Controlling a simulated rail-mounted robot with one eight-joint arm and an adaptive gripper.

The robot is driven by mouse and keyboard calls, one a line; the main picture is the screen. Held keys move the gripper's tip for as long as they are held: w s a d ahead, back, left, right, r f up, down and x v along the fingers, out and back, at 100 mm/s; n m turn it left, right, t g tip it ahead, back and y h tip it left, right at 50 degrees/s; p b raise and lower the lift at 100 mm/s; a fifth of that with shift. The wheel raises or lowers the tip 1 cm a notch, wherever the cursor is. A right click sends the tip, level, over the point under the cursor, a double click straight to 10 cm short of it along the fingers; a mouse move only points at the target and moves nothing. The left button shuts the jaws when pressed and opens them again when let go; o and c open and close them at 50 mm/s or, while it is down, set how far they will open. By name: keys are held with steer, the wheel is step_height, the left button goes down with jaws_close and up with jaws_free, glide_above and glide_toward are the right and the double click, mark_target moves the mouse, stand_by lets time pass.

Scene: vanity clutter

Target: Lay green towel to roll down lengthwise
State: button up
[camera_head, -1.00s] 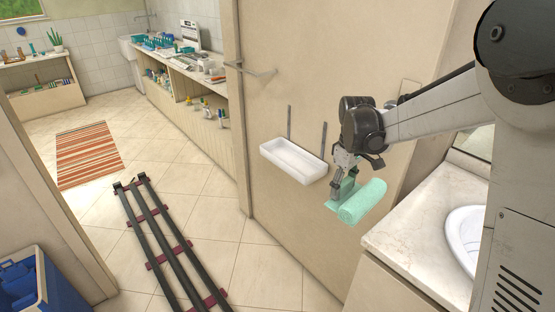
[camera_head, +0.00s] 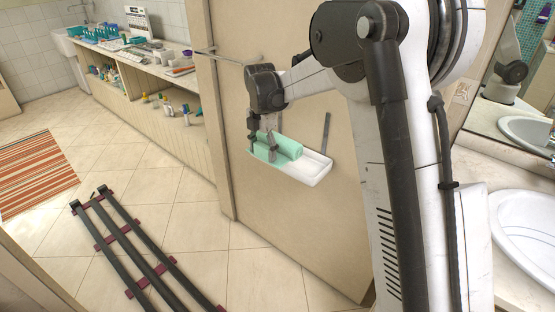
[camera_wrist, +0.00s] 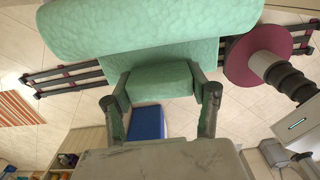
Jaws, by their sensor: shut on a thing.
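The green towel (camera_head: 282,148) is a partly rolled, light green cloth. In the head view it shows at the white hanging tray (camera_head: 312,171), over the tray's left part. I cannot tell whether it touches the tray. My gripper (camera_head: 262,152) is shut on the towel's flat end, at the left of the roll. In the wrist view the gripper (camera_wrist: 162,92) has a finger on each side of a folded flap of the towel (camera_wrist: 160,20). The thick roll lies across the top of that view, and the tray is not seen there.
Black rails with dark red crosspieces (camera_head: 130,245) lie on the tiled floor. A sink counter (camera_head: 510,230) stands at right. A long shelf counter (camera_head: 140,65) runs along the back.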

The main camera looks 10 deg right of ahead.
steer(key=shift+w+f, duration=0.15)
steer(key=shift+w, duration=0.15)
steer(key=w+d+f, duration=0.4)
steer(key=w+d, duration=0.1)
steer(key=w+d+f, duration=0.2)
steer(key=d, duration=0.1)
steer(key=shift+w+d+f, duration=0.15)
steer(key=shift+w+f, duration=0.1)
steer(key=shift+f, duration=2.1)
steer(key=shift+b, duration=0.3)
steer(key=shift+f, duration=0.2)
steer(key=o, duration=1.3)
steer(key=shift+r, duration=0.2)
